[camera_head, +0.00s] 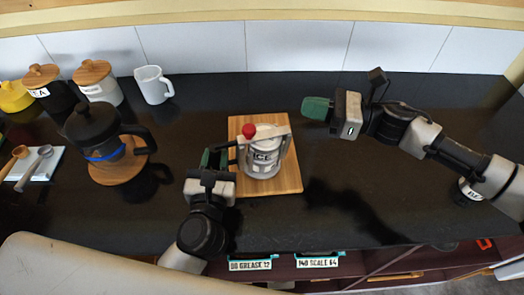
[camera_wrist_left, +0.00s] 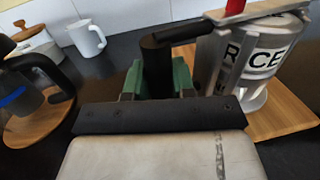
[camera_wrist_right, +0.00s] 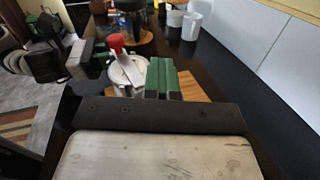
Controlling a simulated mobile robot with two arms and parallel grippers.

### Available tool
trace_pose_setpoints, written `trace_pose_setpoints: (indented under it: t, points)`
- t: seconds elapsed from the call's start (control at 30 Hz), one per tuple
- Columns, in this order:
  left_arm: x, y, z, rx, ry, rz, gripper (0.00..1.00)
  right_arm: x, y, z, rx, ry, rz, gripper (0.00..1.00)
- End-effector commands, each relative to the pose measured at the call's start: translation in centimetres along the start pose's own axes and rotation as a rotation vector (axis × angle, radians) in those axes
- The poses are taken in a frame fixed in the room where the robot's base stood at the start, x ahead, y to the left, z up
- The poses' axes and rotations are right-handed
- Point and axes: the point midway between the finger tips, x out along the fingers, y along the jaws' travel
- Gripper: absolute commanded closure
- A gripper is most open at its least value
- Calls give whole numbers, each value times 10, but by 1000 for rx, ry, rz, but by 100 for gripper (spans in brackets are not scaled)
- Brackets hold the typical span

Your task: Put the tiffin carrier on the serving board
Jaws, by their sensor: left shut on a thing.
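My left gripper (camera_head: 214,158) is shut on the carrier's black handle (camera_wrist_left: 157,62), left of the can. My right gripper (camera_head: 317,108) is shut and empty, above the counter to the right of the board. In the right wrist view the carrier (camera_wrist_right: 126,74) shows beyond its green fingers, partly hidden.
A dark coffee press (camera_head: 98,140) stands on a round wooden board (camera_head: 118,172) at the left. Lidded canisters (camera_head: 97,85) and a white mug (camera_head: 153,86) stand along the back wall. A white rest with spoons (camera_head: 42,165) lies far left. The counter's right side is mostly clear.

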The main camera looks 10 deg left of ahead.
Motion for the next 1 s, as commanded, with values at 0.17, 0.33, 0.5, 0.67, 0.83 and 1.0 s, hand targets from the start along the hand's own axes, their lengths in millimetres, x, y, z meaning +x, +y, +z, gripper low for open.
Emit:
trace_pose_setpoints:
  t: [0.17, 0.33, 0.5, 0.67, 0.83, 1.0]
  points:
    - [0, -1, -10, -4, -3, 0, 74, 0, -1, -12, 1, 1, -1, 100]
    - [0, -1, -8, -2, -2, 0, 50, 0, -1, -9, 1, 1, -1, 77]
    - [0, -1, -8, -1, -1, 0, 50, 0, -1, -9, 0, 1, 0, 77]
    - [-4, -1, -9, -1, 1, 0, 50, 0, -1, -8, 0, 0, 0, 77]
    - [-25, -1, -9, -1, 4, 0, 50, 0, -1, -8, 0, 0, 0, 77]
    - [-59, -1, -10, 0, 6, -2, 50, 0, -1, -8, 0, 0, 0, 77]
